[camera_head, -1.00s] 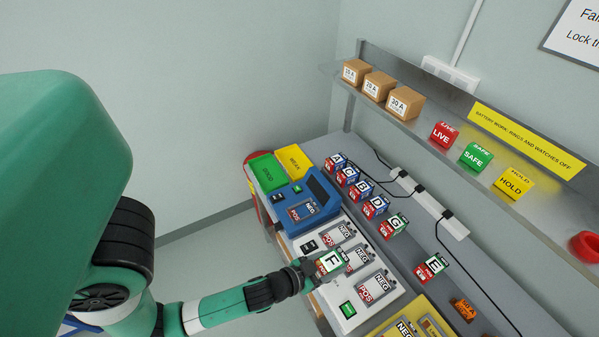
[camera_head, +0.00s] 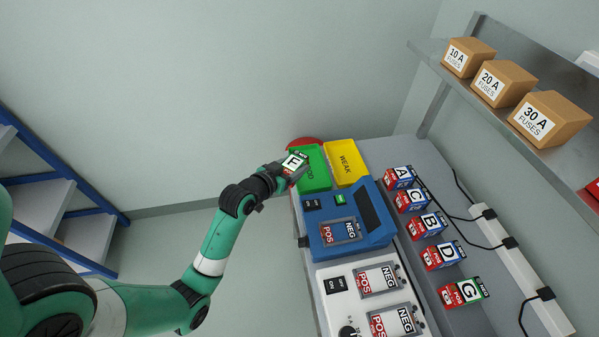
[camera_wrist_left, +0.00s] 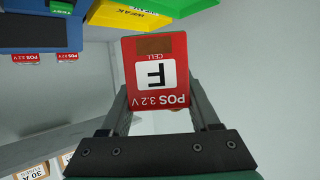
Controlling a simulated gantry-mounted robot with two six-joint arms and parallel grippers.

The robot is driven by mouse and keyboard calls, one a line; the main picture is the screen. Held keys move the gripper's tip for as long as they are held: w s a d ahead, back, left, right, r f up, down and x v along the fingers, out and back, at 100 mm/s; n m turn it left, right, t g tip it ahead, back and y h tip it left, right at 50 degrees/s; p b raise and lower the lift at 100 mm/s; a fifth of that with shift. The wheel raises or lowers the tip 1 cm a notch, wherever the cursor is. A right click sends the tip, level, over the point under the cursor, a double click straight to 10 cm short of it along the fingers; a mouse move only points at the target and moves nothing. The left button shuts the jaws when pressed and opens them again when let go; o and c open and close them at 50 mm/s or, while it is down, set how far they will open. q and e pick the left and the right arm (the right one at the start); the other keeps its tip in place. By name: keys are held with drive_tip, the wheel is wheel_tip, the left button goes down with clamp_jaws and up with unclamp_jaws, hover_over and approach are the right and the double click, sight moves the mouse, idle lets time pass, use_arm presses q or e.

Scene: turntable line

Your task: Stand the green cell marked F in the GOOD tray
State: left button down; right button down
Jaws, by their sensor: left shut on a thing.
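My left gripper (camera_head: 281,173) is shut on the green cell marked F (camera_head: 294,162) and holds it in the air at the near-left edge of the green GOOD tray (camera_head: 318,170). In the left wrist view the cell's red POS 3.2 V end (camera_wrist_left: 155,85) faces the camera between the two fingers, with the F upside down. The GOOD tray shows partly at the top of that view (camera_wrist_left: 90,5). In the head view the cell and gripper cover part of the tray and its lettering. My right gripper is not in view.
The yellow WEAK tray (camera_head: 347,158) stands right beside the GOOD tray. Cells A, B, C, D and G (camera_head: 462,292) stand in a row to the right. A shelf with fuse boxes (camera_head: 503,84) is above.

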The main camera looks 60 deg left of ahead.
use_arm(q)
drive_tip(key=shift+w+a+f+b, duration=0.2)
drive_tip(key=shift+f+b, duration=0.1)
drive_tip(key=s+a+f+b+x, duration=0.1)
drive_tip(key=b+x, duration=0.6)
drive_tip(key=x, duration=0.2)
drive_tip(key=b, duration=0.3)
hover_over(309, 170)
drive_tip(key=f, duration=0.4)
drive_tip(key=shift+s+d, duration=0.3)
drive_tip(key=shift+s, duration=0.1)
drive_tip(key=shift+w+a+f, duration=0.2)
drive_tip(key=shift+w+a, duration=0.1)
wheel_tip(309, 170, down, 4)
drive_tip(key=shift+w+a+r+b, duration=0.1)
drive_tip(key=shift+r+b, duration=0.05)
drive_tip(key=shift+b, duration=1.1)
drive_tip(key=shift+r, duration=0.1)
